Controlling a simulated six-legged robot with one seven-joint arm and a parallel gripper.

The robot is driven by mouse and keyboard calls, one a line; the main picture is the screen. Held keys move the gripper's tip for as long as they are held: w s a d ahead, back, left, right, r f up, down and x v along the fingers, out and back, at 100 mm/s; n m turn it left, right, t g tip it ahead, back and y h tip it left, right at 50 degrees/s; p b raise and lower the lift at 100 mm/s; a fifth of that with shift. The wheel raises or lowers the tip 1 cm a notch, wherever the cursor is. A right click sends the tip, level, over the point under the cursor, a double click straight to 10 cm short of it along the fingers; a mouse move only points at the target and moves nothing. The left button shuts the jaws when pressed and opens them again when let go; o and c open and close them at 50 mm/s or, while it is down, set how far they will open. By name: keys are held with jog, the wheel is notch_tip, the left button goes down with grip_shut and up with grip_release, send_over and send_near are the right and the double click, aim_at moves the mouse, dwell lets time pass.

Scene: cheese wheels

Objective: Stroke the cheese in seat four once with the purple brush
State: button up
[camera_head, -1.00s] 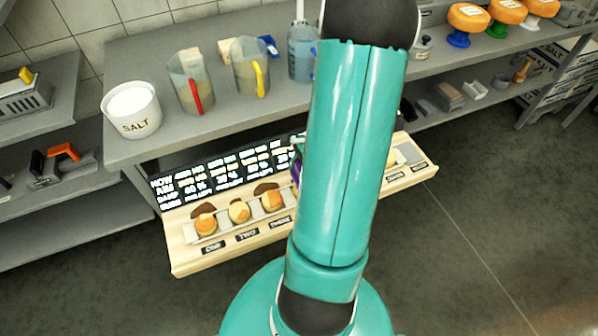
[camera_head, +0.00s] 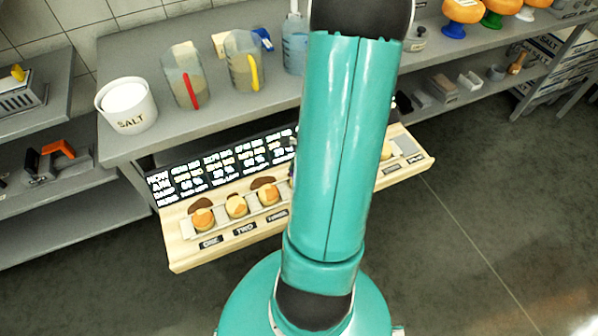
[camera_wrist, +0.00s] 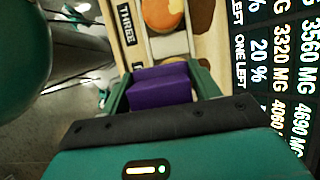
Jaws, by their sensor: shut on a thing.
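My gripper (camera_wrist: 160,88) is shut on the purple brush (camera_wrist: 162,84), whose purple block shows between the fingers in the wrist view. Its bristles cannot be made out. The wooden rack (camera_head: 190,258) carries cheeses in seats one (camera_head: 203,220), two (camera_head: 236,206) and three (camera_head: 268,195). The seat three cheese (camera_wrist: 162,12) also shows at the top of the wrist view, beside the label THREE (camera_wrist: 127,25). Seat four and its cheese are hidden, by my arm in the head view and by the brush and gripper in the wrist view. Whether the brush touches cheese cannot be told.
A black board with white writing (camera_head: 215,172) stands along the rack's back; it is close to my gripper's right in the wrist view (camera_wrist: 265,60). The grey counter (camera_head: 165,135) above holds a salt pot (camera_head: 127,108) and jugs (camera_head: 245,62). Another cheese (camera_head: 386,151) sits right of my arm.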

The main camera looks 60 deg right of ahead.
jog(key=shift+s+a, duration=0.1)
jog(key=shift+s, duration=0.1)
jog(key=shift+r, duration=0.15)
notch_tip(320, 180, up, 4)
jog(key=shift+r, duration=0.65)
dwell(0.5)
